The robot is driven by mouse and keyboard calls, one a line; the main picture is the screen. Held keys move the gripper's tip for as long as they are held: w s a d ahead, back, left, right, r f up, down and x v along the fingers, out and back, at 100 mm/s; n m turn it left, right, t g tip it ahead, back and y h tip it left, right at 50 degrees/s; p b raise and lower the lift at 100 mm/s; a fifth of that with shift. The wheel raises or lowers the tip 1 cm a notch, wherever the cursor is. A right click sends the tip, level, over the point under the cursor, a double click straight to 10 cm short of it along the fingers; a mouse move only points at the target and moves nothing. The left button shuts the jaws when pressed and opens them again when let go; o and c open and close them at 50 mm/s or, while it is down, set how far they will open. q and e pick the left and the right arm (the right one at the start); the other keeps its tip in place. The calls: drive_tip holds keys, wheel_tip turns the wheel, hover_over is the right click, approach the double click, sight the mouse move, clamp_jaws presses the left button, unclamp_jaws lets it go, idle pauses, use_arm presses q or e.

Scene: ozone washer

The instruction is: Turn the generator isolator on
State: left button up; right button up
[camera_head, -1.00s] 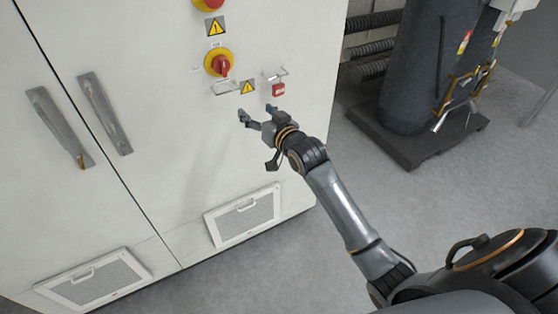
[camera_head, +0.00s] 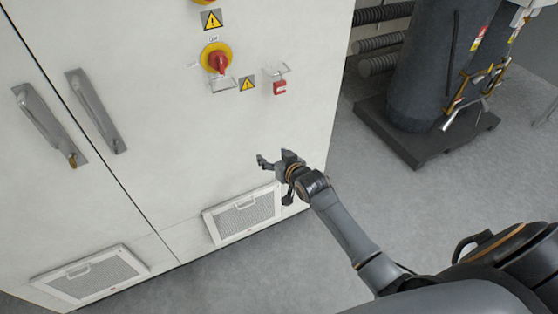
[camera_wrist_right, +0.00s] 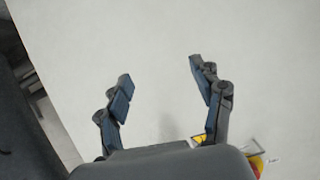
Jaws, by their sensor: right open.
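A red rotary isolator knob on a round yellow plate (camera_head: 216,60) sits on the white cabinet front in the head view. Its red handle looks roughly upright; its label is too small to read. In the right wrist view a red and yellow part of a switch (camera_wrist_right: 257,163) shows at the bottom right, mostly hidden by my gripper. My right gripper (camera_head: 273,158) is below and right of the knob, apart from it. Its fingers are spread and empty, as the wrist view (camera_wrist_right: 160,76) shows. My left gripper is out of view.
A red padlock (camera_head: 279,88) hangs from a small bracket right of the knob. Yellow warning labels (camera_head: 247,84) are near it. Door handles (camera_head: 97,110) stick out at left. Vent grilles (camera_head: 242,214) are low down. A dark cylinder (camera_head: 431,65) stands on a base at right.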

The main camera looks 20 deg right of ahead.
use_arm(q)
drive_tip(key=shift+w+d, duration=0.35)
use_arm(e)
drive_tip(key=shift+s+d+f+g, duration=0.15)
drive_tip(key=shift+d+f, duration=0.05)
drive_tip(key=shift+f, duration=0.6)
drive_tip(key=shift+s+d+f+g, duration=0.15)
drive_tip(key=shift+f, duration=0.65)
